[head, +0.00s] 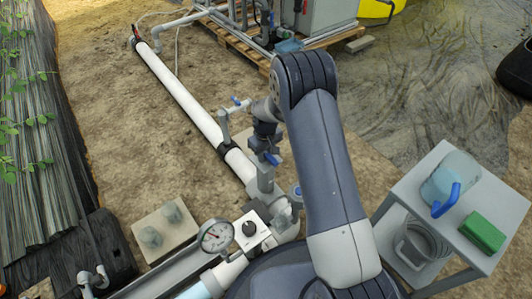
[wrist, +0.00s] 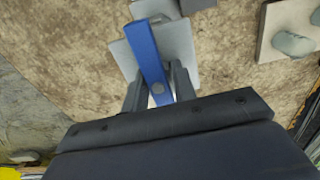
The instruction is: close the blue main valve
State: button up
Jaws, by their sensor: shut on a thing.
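The blue main valve's lever (wrist: 147,50) runs up the wrist view between my two fingers, over a light grey body (wrist: 176,45). In the head view a bit of the blue lever (head: 272,159) shows just below my gripper (head: 264,146), above the grey valve body (head: 265,178) on the white pipe. My gripper (wrist: 158,88) is shut on the lever, with one finger on each side of it. The lower end of the lever is partly hidden by the gripper's dark housing. I cannot tell for sure how the lever lies relative to the pipe.
A smaller riser with a blue handle (head: 237,101) stands just behind my gripper on the white pipe (head: 180,88). A pressure gauge (head: 215,236) and a box with a black knob (head: 250,230) sit in front. A grey cart (head: 408,190) stands at right.

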jog(key=shift+s+a+f, duration=0.15)
jog(key=shift+s+f, duration=0.25)
jog(key=shift+f, duration=0.25)
jog(key=c, duration=0.3)
jog(key=m, duration=0.4)
jog(key=shift+m, duration=0.4)
jog(key=shift+c, duration=0.3)
jog(key=m, duration=0.4)
jog(key=shift+m, duration=0.3)
jog(key=m, duration=1)
jog(key=o, duration=1)
jog(key=shift+o, duration=0.2)
jog(key=r+p, duration=0.3)
jog(key=r, duration=0.2)
jog(key=r+p, duration=0.4)
jog(key=r, duration=0.1)
jog(key=shift+w+r, duration=0.2)
jog(key=shift+r, duration=0.05)
